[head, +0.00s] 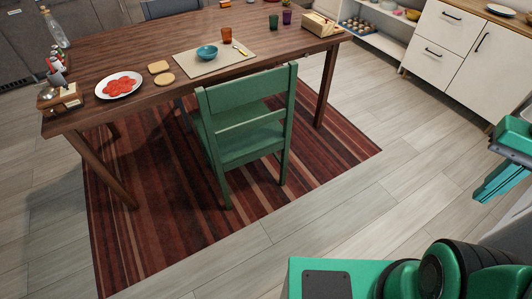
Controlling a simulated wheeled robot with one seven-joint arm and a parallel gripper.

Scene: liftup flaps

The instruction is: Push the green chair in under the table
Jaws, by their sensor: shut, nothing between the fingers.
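The green chair (245,118) stands on the striped rug at the near side of the wooden table (130,54). Its backrest faces me, and the front of its seat reaches in under the table edge. The top of the backrest stands a little out from the edge. My gripper (490,190) is at the right edge of the view, partly cut off, well to the right of the chair and apart from it. It is shut and holds nothing.
A red striped rug (180,215) lies under the table and chair. The table holds a plate (119,85), a blue bowl (207,52) and cups (227,35). White cabinets (455,50) stand at the upper right. The wooden floor (360,215) between chair and gripper is clear.

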